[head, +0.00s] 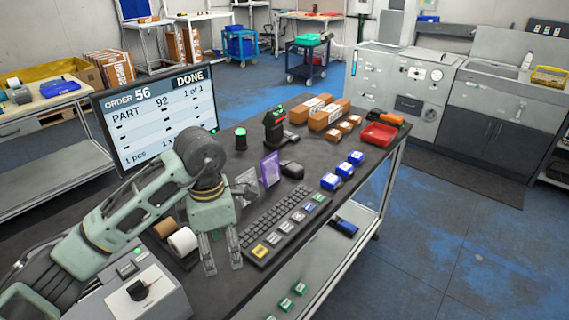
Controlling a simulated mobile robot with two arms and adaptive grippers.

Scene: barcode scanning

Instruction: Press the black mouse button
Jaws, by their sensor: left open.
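The black mouse (292,169) lies on the dark tabletop beyond the keyboard, just right of an upright purple packet. It is fully in view, with nothing on it. My left gripper (222,267) points downward over the near part of the table, at the left end of the keyboard. Its two clear fingers are apart, with nothing between them. It is well short of the mouse, nearer and to the left. My right gripper is out of view.
The keyboard (287,225) lies between gripper and mouse. The purple packet (270,168), a scanner on its stand (275,127) and a green-topped cylinder (240,138) stand behind. Small blue boxes (331,181) lie right. The monitor (155,115) reads "ORDER 56" and "DONE".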

